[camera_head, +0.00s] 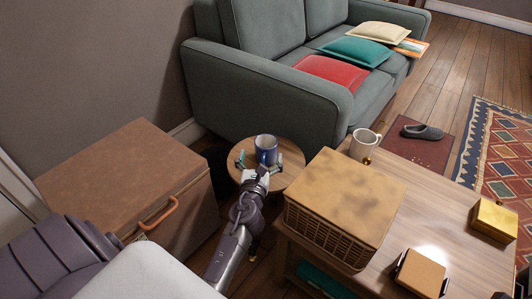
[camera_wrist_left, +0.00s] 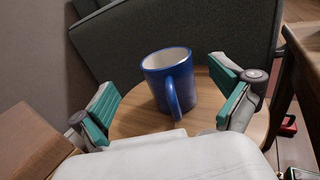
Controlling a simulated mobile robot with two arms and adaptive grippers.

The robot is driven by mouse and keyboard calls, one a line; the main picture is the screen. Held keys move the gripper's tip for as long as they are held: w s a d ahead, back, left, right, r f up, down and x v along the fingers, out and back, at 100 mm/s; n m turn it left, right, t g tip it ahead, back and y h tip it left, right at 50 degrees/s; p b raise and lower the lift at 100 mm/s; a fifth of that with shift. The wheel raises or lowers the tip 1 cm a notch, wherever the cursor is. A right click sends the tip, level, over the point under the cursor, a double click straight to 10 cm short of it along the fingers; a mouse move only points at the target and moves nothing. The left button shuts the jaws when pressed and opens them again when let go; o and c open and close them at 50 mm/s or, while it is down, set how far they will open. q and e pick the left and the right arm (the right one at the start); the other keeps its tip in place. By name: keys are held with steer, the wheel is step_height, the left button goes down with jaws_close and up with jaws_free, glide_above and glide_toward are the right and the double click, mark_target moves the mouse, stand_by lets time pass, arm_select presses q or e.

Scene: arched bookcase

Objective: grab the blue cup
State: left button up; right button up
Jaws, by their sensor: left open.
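A blue cup (camera_head: 266,149) with a pale inside stands upright on a small round wooden table (camera_head: 291,173) beside the sofa. My left gripper (camera_head: 259,160) is open, with its teal-padded fingers spread to either side of the cup in the head view. In the left wrist view the blue cup (camera_wrist_left: 170,82) stands beyond the open left gripper (camera_wrist_left: 168,108), between its two fingers with a gap on each side. The cup's handle faces the wrist camera. My right gripper is not in view.
A wooden table (camera_head: 455,220) to the right holds a woven box (camera_head: 345,205), a white mug (camera_head: 364,145) and a gold box (camera_head: 494,220). A brown chest (camera_head: 125,185) stands at left. A grey sofa (camera_head: 250,95) is behind the round table.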

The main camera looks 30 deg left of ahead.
mark_target(266, 143)
arm_select(q)
steer(key=shift+d+b+x, duration=0.15)
steer(key=shift+b+x, duration=0.25)
steer(key=shift+x, duration=1.15)
steer(key=shift+d+b+x, duration=0.15)
steer(key=shift+b+x, duration=0.2)
steer(key=shift+x, duration=1.2)
steer(key=shift+w+f, duration=0.1)
steer(key=shift+f, duration=0.05)
steer(key=c, duration=1.4)
steer(key=shift+o, duration=0.2)
